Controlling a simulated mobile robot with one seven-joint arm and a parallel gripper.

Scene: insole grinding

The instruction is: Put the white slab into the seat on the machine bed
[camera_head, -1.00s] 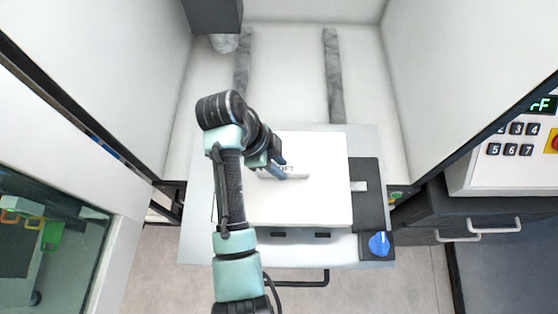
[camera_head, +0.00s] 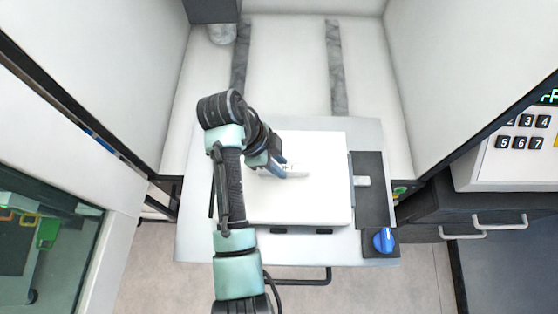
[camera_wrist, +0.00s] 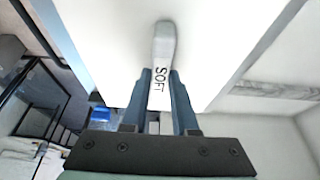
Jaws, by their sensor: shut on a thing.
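The white slab (camera_head: 320,205) is a broad flat square with a raised white bar handle (camera_head: 297,171) on top. In the wrist view the handle (camera_wrist: 163,45) bears the word SOFT. My gripper (camera_head: 279,170) is shut on this handle, with its blue fingers on either side of it in the wrist view (camera_wrist: 160,75). The slab lies flat over the pale machine bed (camera_head: 196,225). The seat is hidden beneath the slab, and I cannot tell whether the slab touches the bed.
A dark strip (camera_head: 371,205) with a small light block (camera_head: 362,181) stands close to the slab's right edge. A blue knob (camera_head: 383,240) is at the bed's front right corner. White walls flank the bed, and two grey rails (camera_head: 337,70) run behind it.

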